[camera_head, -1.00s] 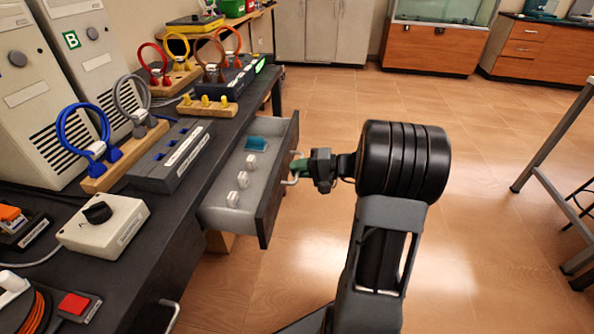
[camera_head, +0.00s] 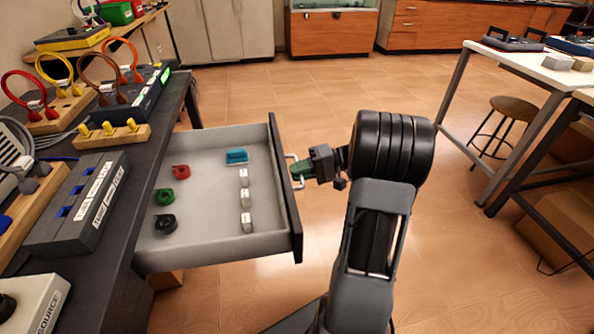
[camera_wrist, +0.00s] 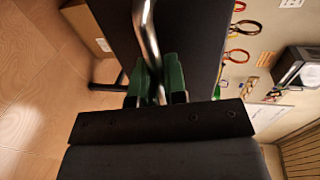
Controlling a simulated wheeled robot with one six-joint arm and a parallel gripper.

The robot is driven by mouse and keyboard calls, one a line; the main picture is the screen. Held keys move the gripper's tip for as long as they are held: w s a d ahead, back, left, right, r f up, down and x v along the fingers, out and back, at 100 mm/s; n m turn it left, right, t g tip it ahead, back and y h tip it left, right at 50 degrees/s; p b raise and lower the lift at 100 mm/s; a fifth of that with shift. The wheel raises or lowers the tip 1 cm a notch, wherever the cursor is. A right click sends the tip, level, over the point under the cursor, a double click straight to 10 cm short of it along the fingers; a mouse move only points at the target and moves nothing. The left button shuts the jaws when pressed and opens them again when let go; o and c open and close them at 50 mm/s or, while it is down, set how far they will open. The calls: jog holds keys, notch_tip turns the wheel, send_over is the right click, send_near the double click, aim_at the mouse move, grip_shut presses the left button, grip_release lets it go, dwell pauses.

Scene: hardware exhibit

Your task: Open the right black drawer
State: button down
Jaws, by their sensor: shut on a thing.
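The drawer (camera_head: 215,235) under the dark workbench is pulled far out, its grey inside in plain view. Its black front panel (camera_head: 284,190) faces right and carries a metal bar handle (camera_head: 293,170). My gripper (camera_head: 299,171) is at the handle, its green fingers shut around the bar. In the wrist view the handle (camera_wrist: 148,35) runs between the green fingers (camera_wrist: 160,80), beside the dark panel. Inside the drawer lie red (camera_head: 181,172), green (camera_head: 164,195) and black (camera_head: 165,224) pieces, a blue piece (camera_head: 237,156) and several white blocks (camera_head: 245,199).
The workbench (camera_head: 110,235) on the left holds cable stands and a grey socket box (camera_head: 80,205). Open tiled floor (camera_head: 255,95) lies beyond and right of the drawer. A white-topped table (camera_head: 535,65) and a stool (camera_head: 515,107) stand at the right.

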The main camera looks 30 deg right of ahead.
dwell(0.3)
jog(key=c, duration=1.2)
grip_release()
jog(key=shift+d, duration=0.1)
jog(key=p+v, duration=0.3)
jog(key=v, duration=1)
jog(key=shift+s+d, duration=0.15)
jog(key=shift+d, duration=0.2)
jog(key=a+r+n+g+h+p, duration=0.1)
jog(key=a+r+g+h+p, duration=0.5)
jog(key=a+r+p, duration=0.9)
jog(key=s+a+r+n+t+h+p, duration=0.1)
jog(key=s+a+r+h+p, duration=0.1)
jog(key=a+r+h+p, duration=0.1)
jog(key=s+a+r+n+t+h+p, duration=0.1)
jog(key=s+a+r+t+h+p, duration=0.1)
jog(key=r+p, duration=0.4)
jog(key=s+a+r+n+t+h+p, duration=0.1)
jog(key=s+a+r+h+p, duration=0.2)
jog(key=a+r+p, duration=0.1)
jog(key=shift+s+a+r+t+h, duration=0.3)
jog(key=shift+s+a+r+h, duration=0.05)
jog(key=shift+a+r+h, duration=0.1)
